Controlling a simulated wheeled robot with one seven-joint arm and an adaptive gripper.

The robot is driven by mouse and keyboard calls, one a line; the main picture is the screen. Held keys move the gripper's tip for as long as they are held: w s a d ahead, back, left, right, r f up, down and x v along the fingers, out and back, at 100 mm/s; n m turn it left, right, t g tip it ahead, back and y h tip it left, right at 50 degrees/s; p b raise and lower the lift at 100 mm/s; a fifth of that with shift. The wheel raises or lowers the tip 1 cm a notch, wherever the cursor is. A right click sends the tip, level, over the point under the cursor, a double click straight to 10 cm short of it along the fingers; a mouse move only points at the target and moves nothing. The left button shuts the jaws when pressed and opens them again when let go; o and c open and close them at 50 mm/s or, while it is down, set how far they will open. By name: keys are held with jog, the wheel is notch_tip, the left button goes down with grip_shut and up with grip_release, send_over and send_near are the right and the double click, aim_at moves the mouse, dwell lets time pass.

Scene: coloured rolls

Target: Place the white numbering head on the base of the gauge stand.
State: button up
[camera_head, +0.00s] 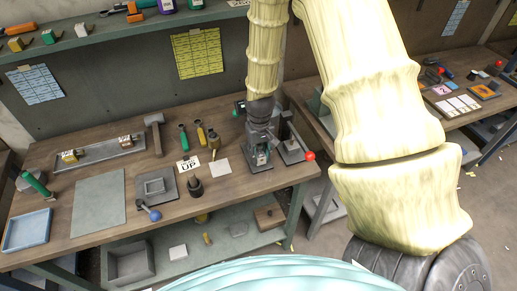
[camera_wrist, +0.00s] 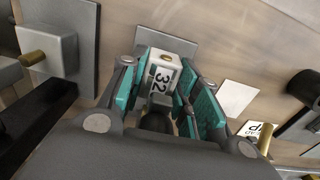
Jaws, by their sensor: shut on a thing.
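The white numbering head (camera_wrist: 160,77), with a black "32" on its face and a small brass dot, is between the teal pads of my gripper (camera_wrist: 160,90) in the wrist view. My gripper is shut on it. In the head view my gripper (camera_head: 260,152) is low over the right part of the bench, and the head is mostly hidden by its fingers. A flat grey plate (camera_wrist: 182,46) lies behind the head in the wrist view; it looks like the gauge stand's base, but I cannot be sure. Whether the head touches it cannot be told.
A lever device with a red ball (camera_head: 310,155) stands close to the right of my gripper. A white sheet (camera_head: 220,168), an "UP" card (camera_head: 188,164) and a dark cylinder (camera_head: 196,188) lie to its left. A grey mat (camera_head: 100,200) lies farther left.

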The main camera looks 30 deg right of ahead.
jog(key=shift+w+d+r, duration=0.1)
jog(key=shift+w+d, duration=0.05)
jog(key=shift+w, duration=0.6)
jog(key=shift+s+f+p, duration=0.2)
jog(key=shift+f+p, duration=0.2)
jog(key=shift+p, duration=0.1)
jog(key=shift+f, duration=0.15)
jog(key=o, duration=1.2)
jog(key=shift+c, duration=0.2)
jog(key=shift+r, duration=0.25)
jog(key=shift+r+b, duration=2)
jog(key=shift+r, duration=3.9)
